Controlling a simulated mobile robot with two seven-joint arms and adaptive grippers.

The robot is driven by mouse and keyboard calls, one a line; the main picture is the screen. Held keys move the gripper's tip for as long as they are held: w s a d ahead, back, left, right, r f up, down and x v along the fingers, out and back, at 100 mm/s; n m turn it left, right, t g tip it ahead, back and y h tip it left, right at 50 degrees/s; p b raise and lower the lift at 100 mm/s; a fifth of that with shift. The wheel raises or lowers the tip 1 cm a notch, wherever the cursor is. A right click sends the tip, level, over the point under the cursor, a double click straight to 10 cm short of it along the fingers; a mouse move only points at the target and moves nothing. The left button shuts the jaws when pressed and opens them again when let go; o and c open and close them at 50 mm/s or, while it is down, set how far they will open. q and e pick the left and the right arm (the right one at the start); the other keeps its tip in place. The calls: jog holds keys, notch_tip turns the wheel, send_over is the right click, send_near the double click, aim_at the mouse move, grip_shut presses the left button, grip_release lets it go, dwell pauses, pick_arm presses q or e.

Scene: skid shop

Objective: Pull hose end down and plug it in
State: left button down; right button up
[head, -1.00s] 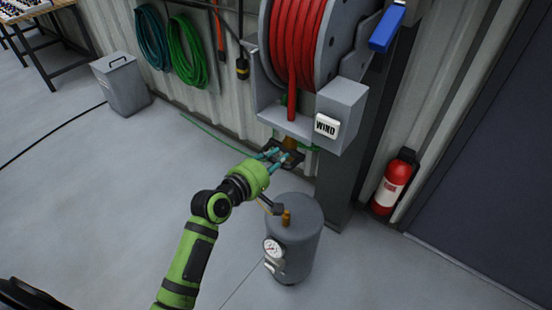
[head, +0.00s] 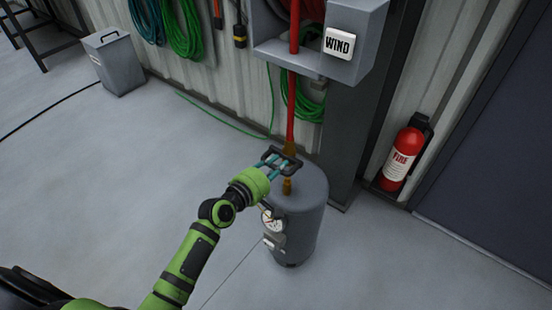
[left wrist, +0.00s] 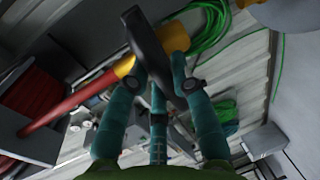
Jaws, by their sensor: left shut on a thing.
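The red hose (head: 291,105) hangs taut from the reel housing to its hose end, a brass fitting (head: 290,149) with a black handle (head: 296,163). My left gripper (head: 277,163) has its teal fingers shut on that handle. In the left wrist view the black handle (left wrist: 146,45) lies between the fingers, with the yellow-brass fitting (left wrist: 176,38) behind it. The hose end is above the grey tank (head: 300,222), close to the upright brass port (head: 287,186) on its top. A small gap seems to show between them. My right gripper is not in view.
The reel housing with a WIND button (head: 340,43) is above. A pressure gauge (head: 272,221) sits on the tank's front. A fire extinguisher (head: 401,158) stands at right by a dark post. A grey bin (head: 118,66) is at left. The floor left of the tank is clear.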

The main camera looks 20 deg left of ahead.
pick_arm(q)
notch_tip(320, 180, down, 9)
jog(key=b, duration=0.5)
jog(key=shift+s, duration=0.15)
jog(key=c, duration=1.1)
grip_release()
jog(key=shift+d, duration=0.1)
jog(key=shift+o, duration=0.2)
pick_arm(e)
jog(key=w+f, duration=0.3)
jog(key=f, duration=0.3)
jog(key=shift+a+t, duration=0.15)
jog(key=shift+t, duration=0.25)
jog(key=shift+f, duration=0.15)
pick_arm(q)
jog(key=v, duration=1.2)
jog(key=shift+r, duration=0.25)
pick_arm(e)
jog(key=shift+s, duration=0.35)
